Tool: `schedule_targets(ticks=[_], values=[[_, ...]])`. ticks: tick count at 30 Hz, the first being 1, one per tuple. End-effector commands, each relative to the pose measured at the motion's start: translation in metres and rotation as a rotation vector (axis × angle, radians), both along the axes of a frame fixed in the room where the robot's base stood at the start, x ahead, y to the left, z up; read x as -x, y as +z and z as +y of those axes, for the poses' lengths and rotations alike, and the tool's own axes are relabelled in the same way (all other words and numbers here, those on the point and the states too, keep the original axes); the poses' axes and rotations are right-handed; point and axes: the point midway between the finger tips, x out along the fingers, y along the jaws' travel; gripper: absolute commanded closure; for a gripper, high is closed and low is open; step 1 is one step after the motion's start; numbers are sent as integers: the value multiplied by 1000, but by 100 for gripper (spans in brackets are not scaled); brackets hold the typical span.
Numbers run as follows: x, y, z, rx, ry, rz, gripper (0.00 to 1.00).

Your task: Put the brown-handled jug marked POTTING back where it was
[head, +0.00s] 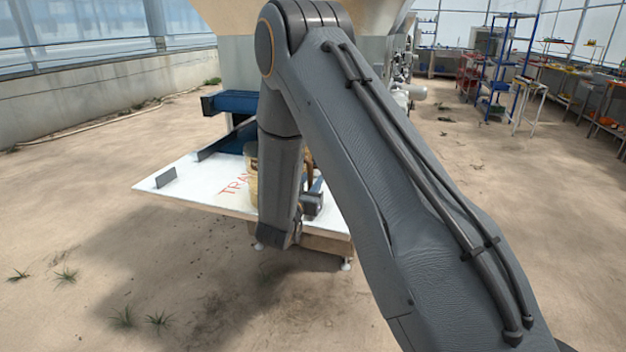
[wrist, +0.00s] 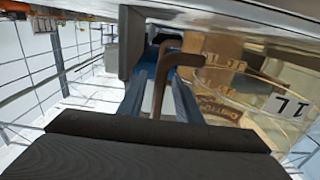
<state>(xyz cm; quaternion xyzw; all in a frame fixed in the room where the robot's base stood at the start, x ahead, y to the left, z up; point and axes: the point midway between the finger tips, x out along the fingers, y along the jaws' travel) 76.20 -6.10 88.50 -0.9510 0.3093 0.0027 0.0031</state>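The jug (wrist: 225,85) is clear and tan-tinted, with a brown handle and an upside-down POTTING label in the wrist view. A white 1L tag (wrist: 287,105) is on its side. In the head view the jug (head: 251,172) is upright at the white table, mostly hidden behind my arm. Its brown handle (wrist: 158,90) runs between the two blue-grey fingers of my gripper (wrist: 160,98). The fingers look apart, with a gap beside the handle, so the gripper seems open around it.
The white table (head: 190,180) carries red lettering, partly covered, and a small grey upright plate (head: 166,177) at its left. A blue conveyor (head: 232,102) stands behind it. A blue shelf rack (head: 505,65) is far right. The floor around is open.

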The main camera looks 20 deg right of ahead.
Motion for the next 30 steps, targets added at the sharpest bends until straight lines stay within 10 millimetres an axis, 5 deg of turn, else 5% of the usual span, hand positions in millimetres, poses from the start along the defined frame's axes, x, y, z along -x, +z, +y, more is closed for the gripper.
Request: schedule_targets(ticks=[13, 22, 30], values=[[68, 0, 50, 0, 2, 0, 69], [73, -2, 57, -69, 43, 55, 69], [80, -19, 77, -326, 261, 369, 69]])
